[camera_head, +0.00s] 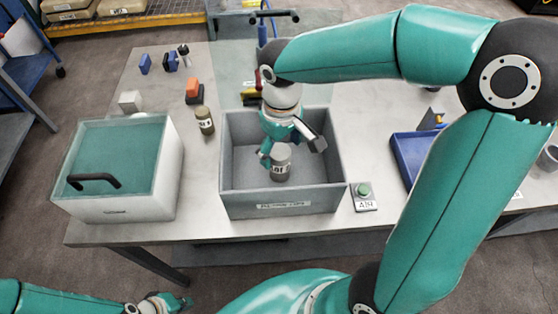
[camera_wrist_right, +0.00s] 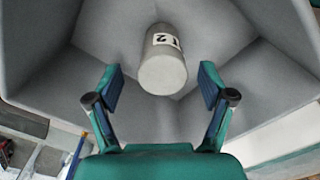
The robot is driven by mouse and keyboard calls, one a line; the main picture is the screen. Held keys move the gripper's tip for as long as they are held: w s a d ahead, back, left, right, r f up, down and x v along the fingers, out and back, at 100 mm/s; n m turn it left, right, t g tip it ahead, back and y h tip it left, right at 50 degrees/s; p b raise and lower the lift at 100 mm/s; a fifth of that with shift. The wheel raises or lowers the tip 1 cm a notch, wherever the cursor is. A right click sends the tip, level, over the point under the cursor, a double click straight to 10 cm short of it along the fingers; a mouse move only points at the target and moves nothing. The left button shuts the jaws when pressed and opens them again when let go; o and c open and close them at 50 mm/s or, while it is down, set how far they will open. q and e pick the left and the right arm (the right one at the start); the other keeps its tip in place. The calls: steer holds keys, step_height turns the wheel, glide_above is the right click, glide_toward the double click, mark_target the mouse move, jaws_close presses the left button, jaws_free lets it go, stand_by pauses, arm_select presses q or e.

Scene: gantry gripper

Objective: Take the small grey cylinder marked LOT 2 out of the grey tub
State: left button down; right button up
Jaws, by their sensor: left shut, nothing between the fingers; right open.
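The small grey cylinder (camera_head: 280,163) stands inside the grey tub (camera_head: 283,199) on the table. In the right wrist view the cylinder (camera_wrist_right: 163,62) shows a white label ending in "2". My right gripper (camera_head: 293,149) is inside the tub, open, above and around the cylinder's near side. In the right wrist view its two fingers (camera_wrist_right: 155,85) are spread wide, with the cylinder between and beyond them, apparently untouched. My left gripper (camera_head: 179,302) is shut and empty at the lower left, below the table's front edge.
A white box with a teal lid (camera_head: 118,152) stands left of the tub. A second small labelled cylinder (camera_head: 205,121) stands by the tub's left wall.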

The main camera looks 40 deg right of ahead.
step_height(320, 180, down, 4)
steer(key=shift+a+r, duration=0.15)
steer(key=shift+r, duration=0.1)
steer(key=shift+w+r, duration=0.1)
jaws_close()
